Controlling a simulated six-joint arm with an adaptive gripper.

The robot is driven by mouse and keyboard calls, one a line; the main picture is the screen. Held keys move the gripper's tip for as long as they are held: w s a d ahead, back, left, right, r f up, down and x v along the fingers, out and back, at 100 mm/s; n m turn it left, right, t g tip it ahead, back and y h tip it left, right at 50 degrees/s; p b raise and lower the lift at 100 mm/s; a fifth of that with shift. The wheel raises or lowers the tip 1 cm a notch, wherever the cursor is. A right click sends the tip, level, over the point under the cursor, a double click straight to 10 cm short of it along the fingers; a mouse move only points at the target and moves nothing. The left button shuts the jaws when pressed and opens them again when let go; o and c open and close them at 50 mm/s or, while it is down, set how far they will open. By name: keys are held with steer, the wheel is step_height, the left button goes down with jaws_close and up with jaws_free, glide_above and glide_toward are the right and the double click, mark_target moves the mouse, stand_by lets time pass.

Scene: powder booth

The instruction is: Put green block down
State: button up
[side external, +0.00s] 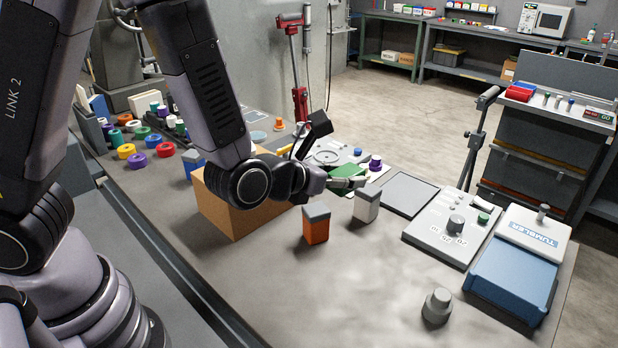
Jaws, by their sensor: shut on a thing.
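My gripper (349,183) is above the table, just right of the cardboard box (232,208), and points right. It is shut on the green block (347,171), which shows only in part at the fingertips. The fingers and my wrist hide some of it. I cannot tell whether the block touches anything beneath it.
An orange block with a grey top (316,226) and a white one with a grey top (366,205) stand close below my gripper. A dark flat pad (409,194), a dial panel (455,226) and a blue tumbler (515,270) lie to the right. The front table is mostly clear.

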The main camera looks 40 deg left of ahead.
steer(key=a+n+g+y, duration=0.2)
steer(key=a+n+y, duration=0.2)
steer(key=a, duration=0.7)
steer(key=w+a+r+n+g+y, duration=0.1)
steer(key=a+n+y, duration=0.3)
steer(key=a, duration=0.6)
steer(key=a+n+g+y, duration=0.3)
steer(key=a+n+y, duration=0.1)
steer(key=a, duration=0.7)
steer(key=shift+w+a+r+y, duration=0.3)
steer(key=shift+a, duration=0.05)
steer(key=s+a+n+g+y, duration=0.1)
steer(key=s+a+n+g, duration=1.05)
steer(key=s+a, duration=0.7)
glide_above(153, 179)
steer(key=shift+g, duration=0.45)
steer(key=f, duration=2.1)
steer(key=shift+s+d, duration=0.25)
steer(key=shift+d, duration=0.1)
steer(key=shift+w+a+f, duration=0.15)
steer(key=shift+a+f, duration=0.05)
steer(key=shift+f, duration=0.05)
steer(key=shift+a+f, duration=0.1)
steer(key=shift+f, duration=1.55)
